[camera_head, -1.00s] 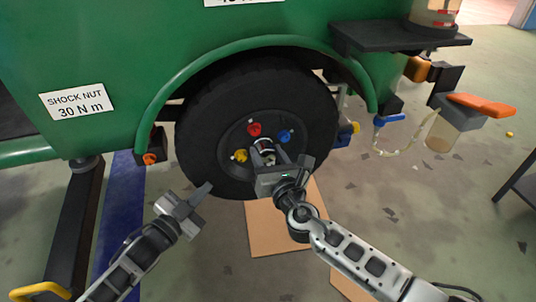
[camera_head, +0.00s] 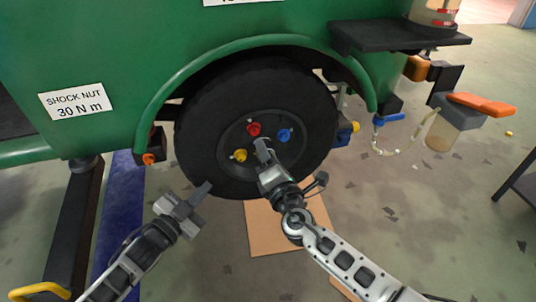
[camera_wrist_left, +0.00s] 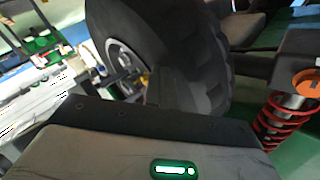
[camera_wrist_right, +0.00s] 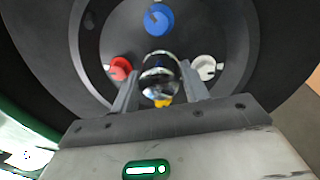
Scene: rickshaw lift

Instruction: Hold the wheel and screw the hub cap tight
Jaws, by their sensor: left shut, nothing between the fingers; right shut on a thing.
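The wheel (camera_head: 200,130), a black tyre with a dark hub, stands under the green wheel arch. Red (camera_head: 253,129), blue (camera_head: 285,135) and yellow (camera_head: 240,155) nuts sit on its hub. A white one (camera_wrist_right: 206,67) shows in the right wrist view. My right gripper (camera_head: 262,148) is at the hub centre, shut on the shiny round hub cap (camera_wrist_right: 159,76). The head view hides the cap behind the fingers; its seating is unclear. My left gripper (camera_head: 207,187) is shut and empty at the tyre's lower left. Whether it touches the tyre is unclear.
The green body (camera_head: 110,40) carries a "SHOCK NUT 30 N m" label (camera_head: 77,101). A cardboard sheet (camera_head: 270,235) lies below the wheel. To the right are a blue-handled valve with a hose (camera_head: 390,118) and an orange-topped grey part (camera_head: 465,110). Floor at the right is mostly clear.

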